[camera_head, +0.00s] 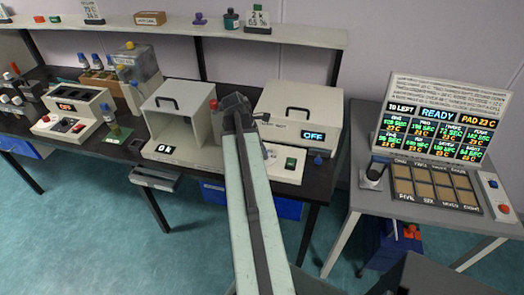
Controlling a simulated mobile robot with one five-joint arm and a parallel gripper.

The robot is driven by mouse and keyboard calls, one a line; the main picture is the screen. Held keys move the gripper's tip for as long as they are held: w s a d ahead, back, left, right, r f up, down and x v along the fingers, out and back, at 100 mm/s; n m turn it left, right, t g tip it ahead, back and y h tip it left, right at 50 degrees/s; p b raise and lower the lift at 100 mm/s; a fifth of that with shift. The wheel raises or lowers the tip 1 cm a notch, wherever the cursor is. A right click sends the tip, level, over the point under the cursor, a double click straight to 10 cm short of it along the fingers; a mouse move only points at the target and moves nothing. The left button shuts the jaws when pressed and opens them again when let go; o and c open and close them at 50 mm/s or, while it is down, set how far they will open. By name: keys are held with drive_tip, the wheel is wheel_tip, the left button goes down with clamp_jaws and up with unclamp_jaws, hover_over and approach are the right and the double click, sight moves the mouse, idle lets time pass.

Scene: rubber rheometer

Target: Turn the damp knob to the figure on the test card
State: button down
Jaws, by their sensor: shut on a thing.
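My gripper (237,110) is at the far end of my raised arm. It is in front of the gap between the open-fronted white box and the white machine with the OFF display. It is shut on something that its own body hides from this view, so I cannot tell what. I cannot make out the damp knob.
The white machine (302,108) and the open-fronted box (177,107) stand on the black bench, with a device with red digits (72,110) to the left. A grey table (357,200) on the right holds a READY display board (437,115) and a tray of brown pads (436,186).

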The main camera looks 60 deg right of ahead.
drive_tip(key=shift+m, duration=0.3)
drive_tip(key=m+y, duration=0.1)
drive_tip(key=m, duration=0.3)
drive_tip(key=shift+w+d+m+g+y, duration=0.2)
drive_tip(key=shift+m+g+y, duration=0.1)
drive_tip(key=shift+g+y, duration=0.1)
drive_tip(key=shift+s+m+y, duration=0.1)
drive_tip(key=shift+m+y, duration=0.7)
drive_tip(key=shift+m, duration=1.4)
drive_tip(key=c, duration=1.1)
unclamp_jaws()
drive_tip(key=shift+r, duration=0.1)
